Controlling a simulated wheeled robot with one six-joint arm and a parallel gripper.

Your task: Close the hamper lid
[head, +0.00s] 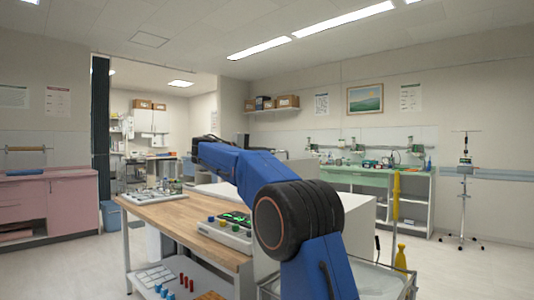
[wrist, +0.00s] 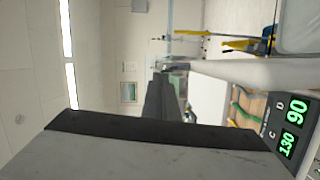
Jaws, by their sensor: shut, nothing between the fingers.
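No hamper lid can be made out for certain. A pale tub or panel in a thin metal frame (head: 383,283) is cut off at the lower right of the head view, partly behind my blue arm; it may be the hamper. A pale, round-cornered panel (wrist: 299,28) at the top right of the wrist view may be the same thing. My gripper (wrist: 162,73) shows dark in the wrist view, shut and empty, apart from that panel. In the head view my arm reaches up and to the left, and the fingers cannot be made out.
A wood-topped table (head: 160,212) stands left of my arm, with a device with green displays (head: 237,219) on it. It shows large in the wrist view (wrist: 290,130). A yellow pole (head: 396,195) and yellow cone-like object (head: 401,257) stand right.

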